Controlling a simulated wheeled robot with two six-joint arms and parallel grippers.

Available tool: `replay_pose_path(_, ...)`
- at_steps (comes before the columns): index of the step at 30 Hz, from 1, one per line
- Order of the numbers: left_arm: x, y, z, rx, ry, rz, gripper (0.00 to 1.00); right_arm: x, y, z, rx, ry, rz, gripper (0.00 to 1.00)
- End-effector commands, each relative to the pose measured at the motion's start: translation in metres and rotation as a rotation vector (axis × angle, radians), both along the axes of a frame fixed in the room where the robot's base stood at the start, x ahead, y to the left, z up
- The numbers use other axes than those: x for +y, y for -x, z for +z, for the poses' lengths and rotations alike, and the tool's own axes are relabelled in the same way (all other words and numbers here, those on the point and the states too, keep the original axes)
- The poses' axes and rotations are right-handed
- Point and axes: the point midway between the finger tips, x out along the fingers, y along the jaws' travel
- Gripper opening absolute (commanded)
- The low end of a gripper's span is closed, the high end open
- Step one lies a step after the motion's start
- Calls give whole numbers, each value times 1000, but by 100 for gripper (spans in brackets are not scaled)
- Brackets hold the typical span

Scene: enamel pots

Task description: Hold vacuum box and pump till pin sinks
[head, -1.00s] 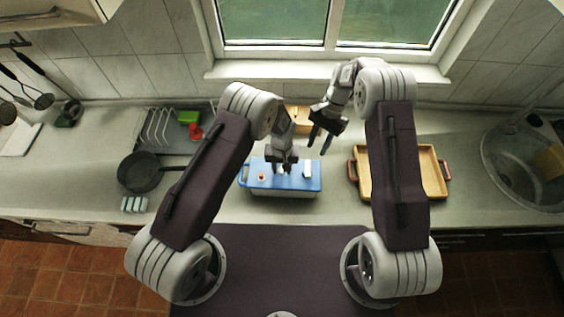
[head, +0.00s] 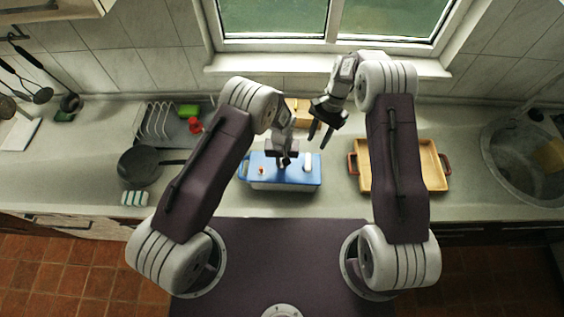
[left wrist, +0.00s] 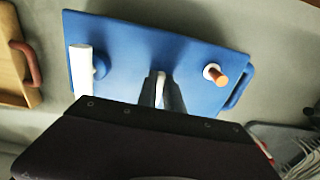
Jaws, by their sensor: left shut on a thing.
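The vacuum box (head: 262,186) has a blue lid and stands on the counter in the head view. Its lid also fills much of the left wrist view (left wrist: 130,40). A white pin with an orange tip (head: 261,171) stands up at the lid's left side; it also shows in the left wrist view (left wrist: 215,75). The white pump handle (head: 308,162) is at the lid's right; it also shows in the left wrist view (left wrist: 82,70). My left gripper (left wrist: 163,90) is shut on a white piece at the lid's middle. My right gripper (head: 321,135) is open and empty, behind and above the box.
A wooden tray (head: 433,165) with red handles stands at right, before the sink (head: 510,160). At left are a dark pan (head: 137,167), a dish rack (head: 160,122) and a sponge (head: 134,198). Bare counter lies on both sides of the box.

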Motion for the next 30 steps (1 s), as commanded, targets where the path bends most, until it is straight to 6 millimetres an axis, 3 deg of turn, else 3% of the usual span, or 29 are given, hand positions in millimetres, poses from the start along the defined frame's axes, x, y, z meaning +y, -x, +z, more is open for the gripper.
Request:
replay_pose_path(27,0,0,0,-1,0,0,0,0,0,0,0,0,0,36)
replay_pose_path(28,0,0,0,-1,0,0,19,0,0,0,0,0,0,36)
replay_pose_path(29,0,0,0,-1,0,0,27,0,0,0,0,0,0,36)
replay_pose_path(30,0,0,0,-1,0,0,29,0,0,0,0,0,0,36)
